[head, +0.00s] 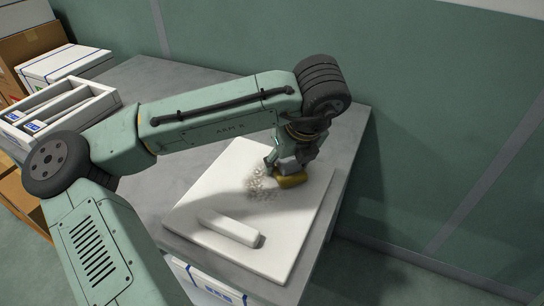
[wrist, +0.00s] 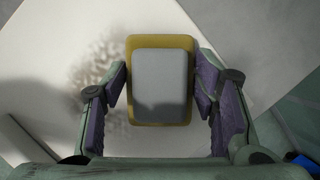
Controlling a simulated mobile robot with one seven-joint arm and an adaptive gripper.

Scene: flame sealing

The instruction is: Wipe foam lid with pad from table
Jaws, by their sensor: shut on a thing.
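A white foam lid (head: 285,225) with a raised bar-shaped handle (head: 231,228) lies flat on the grey table. A brownish-grey speckled smudge (head: 262,187) marks its surface near the middle; the smudge also shows left of the pad in the wrist view (wrist: 100,75). My gripper (head: 285,170) is shut on the pad, a yellow block (head: 293,180) with a grey top (wrist: 160,75). The pad is low over the lid, just right of the smudge. It appears to touch the lid, but its underside is hidden.
The grey table (head: 352,125) has bare room behind the lid. A white divided tray (head: 108,100) stands at the left, with white boxes (head: 65,65) and cardboard boxes (head: 28,45) beyond it. A green wall (head: 440,130) rises behind and right of the table.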

